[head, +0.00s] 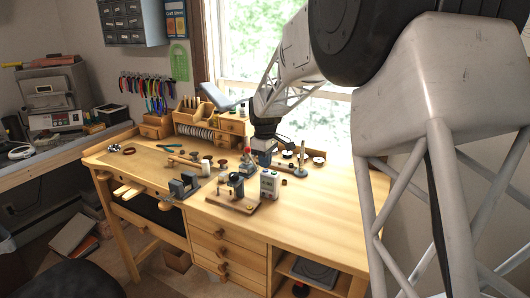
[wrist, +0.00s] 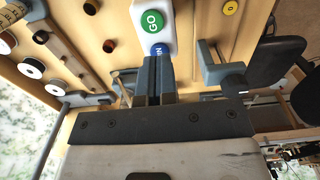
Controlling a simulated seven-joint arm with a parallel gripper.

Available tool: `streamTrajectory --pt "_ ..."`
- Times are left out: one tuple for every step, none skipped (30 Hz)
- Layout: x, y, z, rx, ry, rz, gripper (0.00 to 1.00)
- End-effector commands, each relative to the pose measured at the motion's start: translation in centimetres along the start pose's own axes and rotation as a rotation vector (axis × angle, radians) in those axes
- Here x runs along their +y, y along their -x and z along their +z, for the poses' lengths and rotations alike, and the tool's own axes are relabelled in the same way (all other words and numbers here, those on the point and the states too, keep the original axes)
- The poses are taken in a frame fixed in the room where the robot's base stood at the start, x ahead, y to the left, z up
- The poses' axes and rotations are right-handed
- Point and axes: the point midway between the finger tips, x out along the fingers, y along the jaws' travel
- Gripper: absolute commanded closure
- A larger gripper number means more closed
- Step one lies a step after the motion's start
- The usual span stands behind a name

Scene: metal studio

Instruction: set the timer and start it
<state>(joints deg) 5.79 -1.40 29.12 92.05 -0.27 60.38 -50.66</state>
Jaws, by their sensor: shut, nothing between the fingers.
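The timer (head: 269,184) is a small white upright box near the middle of the bench's front part. In the wrist view the timer (wrist: 151,15) shows its top with a green GO button (wrist: 152,22) and a blue button (wrist: 159,48) beside it. My gripper (head: 264,162) is just above and behind the timer in the head view. In the wrist view my gripper (wrist: 159,60) has its fingers together and empty, with the tips at the blue button. They partly cover it and its lettering. I cannot tell whether they touch it.
A wooden-based device (head: 236,201) stands close left of the timer, and a grey vise (head: 184,186) is further left. The bench's front right (head: 320,210) is clear.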

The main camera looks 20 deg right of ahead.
Motion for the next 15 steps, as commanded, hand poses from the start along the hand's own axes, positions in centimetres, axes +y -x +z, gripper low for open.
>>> streamTrajectory --pt "-0.01 -0.4 0.01 -0.001 0.0 -0.001 1.0" --pt "-0.01 -0.58 0.01 -0.001 0.0 -0.001 1.0" --pt "-0.01 -0.78 0.01 0.0 0.0 -0.001 1.0" --pt "-0.01 -0.91 0.01 0.0 0.0 0.0 1.0" --pt "-0.01 -1.01 0.01 0.0 0.0 0.0 1.0" --pt "-0.01 -1.11 0.01 0.0 0.0 0.0 1.0" --pt "-0.01 -1.16 0.01 0.0 0.0 0.0 1.0" --pt "-0.01 -1.2 0.01 0.0 0.0 0.0 1.0" --pt "-0.01 -1.22 0.01 0.0 0.0 0.0 1.0" --pt "-0.01 -1.23 0.01 0.0 0.0 0.0 1.0" --pt "-0.01 -1.24 0.01 0.0 0.0 0.0 1.0" --pt "-0.01 -1.23 0.01 0.0 0.0 0.0 1.0" --pt "-0.01 -1.23 0.01 0.0 0.0 0.0 1.0" --pt "-0.01 -1.22 0.01 0.0 0.0 0.0 1.0" --pt "-0.01 -1.23 0.01 0.0 0.0 0.0 1.0"
